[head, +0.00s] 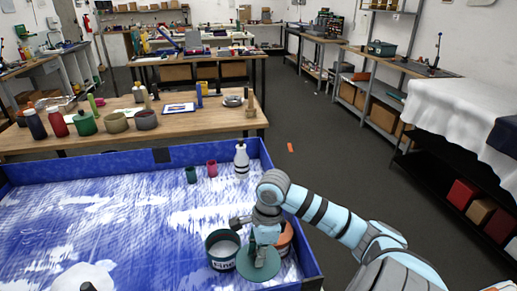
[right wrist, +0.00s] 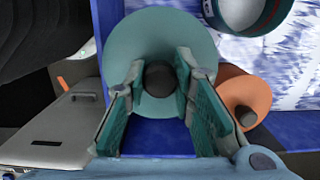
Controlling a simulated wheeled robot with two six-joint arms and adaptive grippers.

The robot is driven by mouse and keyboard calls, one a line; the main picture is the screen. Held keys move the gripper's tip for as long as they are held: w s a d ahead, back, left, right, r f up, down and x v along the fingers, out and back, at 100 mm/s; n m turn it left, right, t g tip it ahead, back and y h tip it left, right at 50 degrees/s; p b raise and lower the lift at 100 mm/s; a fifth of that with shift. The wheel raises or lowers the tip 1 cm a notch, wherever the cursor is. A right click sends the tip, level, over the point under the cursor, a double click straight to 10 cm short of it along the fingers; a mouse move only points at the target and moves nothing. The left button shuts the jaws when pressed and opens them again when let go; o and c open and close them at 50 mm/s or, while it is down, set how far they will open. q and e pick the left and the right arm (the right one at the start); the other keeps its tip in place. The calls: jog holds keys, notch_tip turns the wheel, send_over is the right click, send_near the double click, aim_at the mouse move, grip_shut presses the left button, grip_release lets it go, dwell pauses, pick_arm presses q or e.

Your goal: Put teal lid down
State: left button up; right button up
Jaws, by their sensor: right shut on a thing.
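My right gripper (head: 262,248) is shut on the dark knob of the teal lid (head: 258,266). The lid is a round disc, roughly level, near the right front corner of the blue tray. In the right wrist view the knob sits between the fingers of the gripper (right wrist: 158,85), and the lid (right wrist: 125,45) spreads beyond them. I cannot tell whether the lid touches the tray floor. An open teal can (head: 222,256) with pale contents stands just left of the lid; its rim shows in the right wrist view (right wrist: 209,12). My left gripper is not in view.
An orange lidded container (head: 286,237) stands close behind the right gripper; its lid and knob show in the wrist view (right wrist: 255,88). The blue tray (head: 310,258) has open floor at left.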

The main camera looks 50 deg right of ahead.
notch_tip(320, 180, down, 15)
jog(key=shift+r+b, duration=0.2)
jog(key=shift+b, duration=0.5)
jog(key=shift+f, duration=0.15)
jog(key=o, duration=0.9)
jog(key=shift+o, duration=0.2)
jog(key=shift+d+r, duration=0.1)
jog(key=shift+r, duration=0.35)
jog(key=r, duration=0.3)
jog(key=d+r, duration=0.1)
jog(key=r, duration=0.3)
jog(key=s+r+p, duration=0.1)
jog(key=r, duration=0.3)
jog(key=shift+d+r, duration=0.15)
jog(key=shift+r, duration=0.05)
